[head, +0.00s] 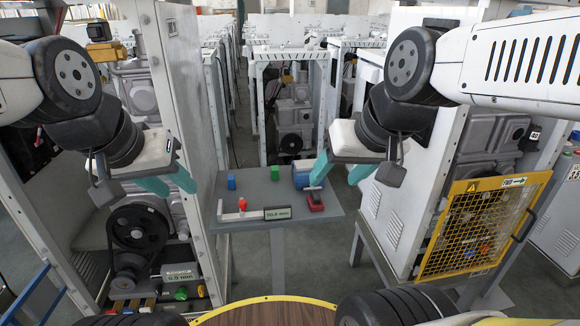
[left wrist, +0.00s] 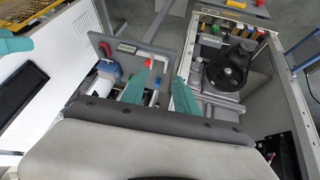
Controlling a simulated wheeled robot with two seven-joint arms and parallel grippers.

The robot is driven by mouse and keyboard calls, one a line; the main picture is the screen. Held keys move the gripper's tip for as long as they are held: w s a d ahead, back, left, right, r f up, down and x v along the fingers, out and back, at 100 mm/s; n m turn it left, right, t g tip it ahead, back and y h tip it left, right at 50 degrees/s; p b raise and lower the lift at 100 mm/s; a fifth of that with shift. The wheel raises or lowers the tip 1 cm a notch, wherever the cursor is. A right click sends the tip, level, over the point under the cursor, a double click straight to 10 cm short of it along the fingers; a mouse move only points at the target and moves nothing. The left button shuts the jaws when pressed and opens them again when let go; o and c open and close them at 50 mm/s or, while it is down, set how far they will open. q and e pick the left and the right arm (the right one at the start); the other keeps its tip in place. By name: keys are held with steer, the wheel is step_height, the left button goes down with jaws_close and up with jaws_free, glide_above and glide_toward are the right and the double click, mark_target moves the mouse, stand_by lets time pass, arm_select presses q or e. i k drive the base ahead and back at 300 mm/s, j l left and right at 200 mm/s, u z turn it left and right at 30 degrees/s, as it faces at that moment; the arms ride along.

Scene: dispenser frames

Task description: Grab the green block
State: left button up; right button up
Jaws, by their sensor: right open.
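The green block (head: 275,173) stands on a small grey table (head: 250,222) in the middle of the head view. A blue block (head: 231,182) stands to its left. My left gripper (head: 181,193) is left of the table, its teal fingers apart and nothing between them. My right gripper (head: 333,185) is open and empty at the table's right side, apart from the green block. In the left wrist view, the left gripper (left wrist: 161,76) shows open fingers with the table beyond. I cannot clearly make out the green block there.
Machine cabinets flank the table, with a yellow mesh guard (head: 475,230) at right. Floor shows behind the table.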

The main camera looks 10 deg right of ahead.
mark_target(274, 169)
steer(key=i+l+u, duration=0.3)
steer(key=l, duration=0.35)
steer(key=i+l+u, duration=0.15)
steer(key=i+l, duration=0.15)
